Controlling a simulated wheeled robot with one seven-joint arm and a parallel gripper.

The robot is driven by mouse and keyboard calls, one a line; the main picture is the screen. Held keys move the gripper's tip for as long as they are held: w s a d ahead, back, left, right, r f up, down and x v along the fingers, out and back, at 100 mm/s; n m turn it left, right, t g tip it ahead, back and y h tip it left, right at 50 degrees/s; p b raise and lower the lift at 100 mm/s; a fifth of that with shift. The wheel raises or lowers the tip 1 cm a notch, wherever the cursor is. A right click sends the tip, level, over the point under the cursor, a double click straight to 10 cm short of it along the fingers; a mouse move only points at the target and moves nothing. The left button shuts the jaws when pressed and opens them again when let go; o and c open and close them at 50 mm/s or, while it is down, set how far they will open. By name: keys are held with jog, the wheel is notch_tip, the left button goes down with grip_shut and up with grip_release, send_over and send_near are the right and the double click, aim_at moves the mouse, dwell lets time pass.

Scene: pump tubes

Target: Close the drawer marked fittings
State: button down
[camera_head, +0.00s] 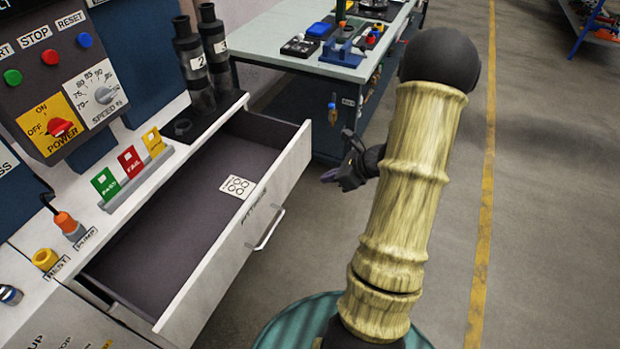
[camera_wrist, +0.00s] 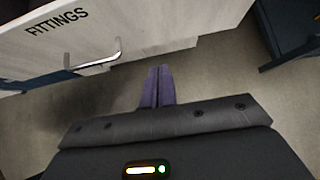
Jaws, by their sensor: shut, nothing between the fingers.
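The fittings drawer (camera_head: 238,221) is pulled out of the white bench, and its dark inside shows in the head view. A white card with rings (camera_head: 237,187) lies in it. The drawer front also shows in the wrist view (camera_wrist: 150,27), marked FITTINGS, with a metal bar handle (camera_wrist: 93,58). The handle is also seen in the head view (camera_head: 269,230). My gripper (camera_head: 330,177) is in front of the drawer, to the right of its front in the head view. Its purple fingers (camera_wrist: 160,70) are together and empty, apart from the handle.
A green-topped table (camera_head: 290,70) with several small tools stands behind the drawer. Dark pump tubes (camera_head: 192,60) stand at the bench's back corner. Coloured cards (camera_head: 130,162) stand in a holder beside the drawer opening. The floor (camera_head: 560,200) to the right is clear.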

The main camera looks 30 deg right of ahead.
aim_at(286, 182)
jog(key=x, duration=0.4)
jog(key=r+x, duration=0.1)
jog(key=x, duration=0.2)
jog(key=w+b+x, duration=0.1)
jog(key=x, duration=0.3)
jog(key=shift+w+a, duration=0.3)
jog(key=shift+a, duration=0.2)
jog(key=shift+w+a, duration=0.4)
jog(key=shift+w, duration=0.15)
